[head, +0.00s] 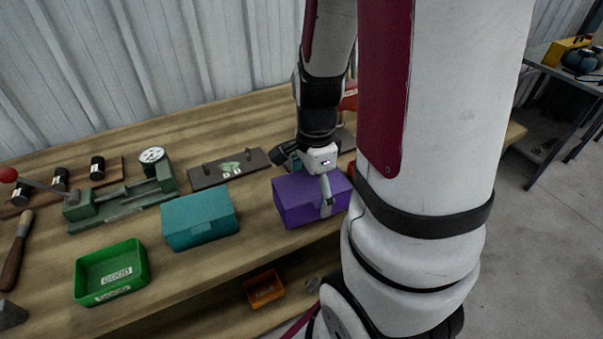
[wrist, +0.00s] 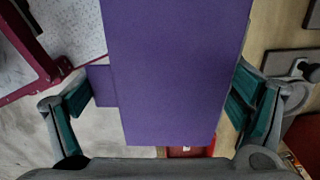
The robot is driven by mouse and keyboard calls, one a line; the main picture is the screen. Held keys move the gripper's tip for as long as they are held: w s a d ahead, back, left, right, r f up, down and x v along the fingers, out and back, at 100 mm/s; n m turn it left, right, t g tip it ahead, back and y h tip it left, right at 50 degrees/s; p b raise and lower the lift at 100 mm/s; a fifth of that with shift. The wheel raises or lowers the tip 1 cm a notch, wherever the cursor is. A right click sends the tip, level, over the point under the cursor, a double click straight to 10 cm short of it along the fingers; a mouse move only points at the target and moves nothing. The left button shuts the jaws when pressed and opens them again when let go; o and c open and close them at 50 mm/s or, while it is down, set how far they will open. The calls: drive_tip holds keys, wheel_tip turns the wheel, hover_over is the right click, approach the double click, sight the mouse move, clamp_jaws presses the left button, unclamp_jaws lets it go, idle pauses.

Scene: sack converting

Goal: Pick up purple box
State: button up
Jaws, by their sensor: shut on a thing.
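The purple box (head: 298,206) is at the front right of the bench in the head view, beside my arm. My gripper (head: 308,188) reaches down over it, with one finger against its front face. In the wrist view the purple box (wrist: 178,70) fills the middle, between the two teal-padded fingers of my gripper (wrist: 160,108). My gripper is shut on the box. Whether the box's underside touches the bench is hard to tell. My arm hides the area to its right.
A teal box (head: 200,220) stands left of the purple box. A green tray (head: 110,272) is at the bench's front left. A green device with a dial (head: 125,195) and a plate with handles (head: 228,168) lie behind. An orange bin (head: 264,289) is on the lower shelf.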

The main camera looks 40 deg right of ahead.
sight(321, 198)
drive_tip(key=s, duration=0.1)
drive_tip(key=s+p, duration=0.1)
drive_tip(key=s+a+p, duration=0.1)
drive_tip(key=shift+r, duration=0.3)
drive_tip(key=shift+r+p, duration=0.1)
drive_tip(key=shift+p, duration=0.75)
drive_tip(key=s+p, duration=0.1)
drive_tip(key=p, duration=0.3)
drive_tip(key=shift+s+a+r, duration=0.1)
drive_tip(key=shift+s+a, duration=0.05)
drive_tip(key=shift+a, duration=0.05)
drive_tip(key=shift+s+p, duration=0.4)
drive_tip(key=shift+p, duration=0.45)
drive_tip(key=shift+a+f, duration=0.1)
drive_tip(key=shift+f, duration=0.1)
